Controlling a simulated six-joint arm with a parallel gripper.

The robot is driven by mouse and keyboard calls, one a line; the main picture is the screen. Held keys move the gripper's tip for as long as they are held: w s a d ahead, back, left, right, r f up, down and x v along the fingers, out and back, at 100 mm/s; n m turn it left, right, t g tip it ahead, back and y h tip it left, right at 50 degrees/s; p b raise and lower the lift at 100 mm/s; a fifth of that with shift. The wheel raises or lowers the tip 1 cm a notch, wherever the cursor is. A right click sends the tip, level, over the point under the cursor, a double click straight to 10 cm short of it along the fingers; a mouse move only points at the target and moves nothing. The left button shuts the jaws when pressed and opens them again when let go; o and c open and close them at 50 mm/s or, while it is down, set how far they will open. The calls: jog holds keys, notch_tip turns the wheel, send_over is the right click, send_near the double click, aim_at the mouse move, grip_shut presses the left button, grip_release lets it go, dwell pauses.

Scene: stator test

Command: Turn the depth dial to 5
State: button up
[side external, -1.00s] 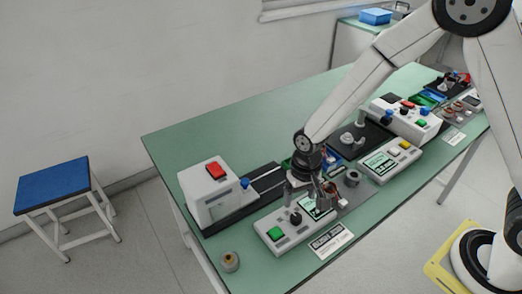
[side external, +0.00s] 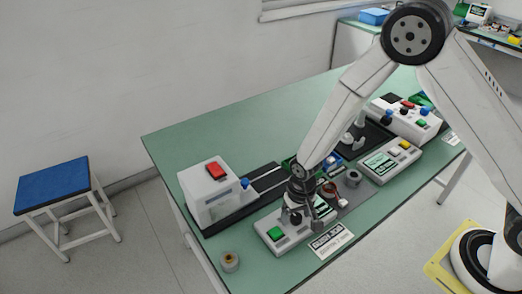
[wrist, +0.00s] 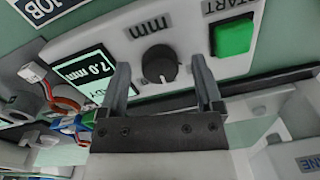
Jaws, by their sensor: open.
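The dark round depth dial (wrist: 160,64) sits on a white control panel (wrist: 185,25), below the "mm" label as seen in the wrist view. The display (wrist: 82,72) beside it reads 7.0 mm. My gripper (wrist: 159,66) is open, with one finger on either side of the dial; I cannot tell whether they touch it. In the side external view my gripper (side external: 305,213) is over the white panel (side external: 275,241) at the table's front, largely hiding the dial.
A green START button (wrist: 233,38) is close beside one finger. A white box with a red button (side external: 216,170) stands behind left. A small round spool (side external: 230,261) is near the left corner. Coloured wires (wrist: 70,115) lie by the display. The table's back left is clear.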

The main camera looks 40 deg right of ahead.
grip_shut()
dwell(0.3)
jog(key=shift+n, duration=0.3)
jog(key=n, duration=0.4)
jog(key=shift+a+n, duration=0.1)
jog(key=shift+n, duration=2)
grip_release()
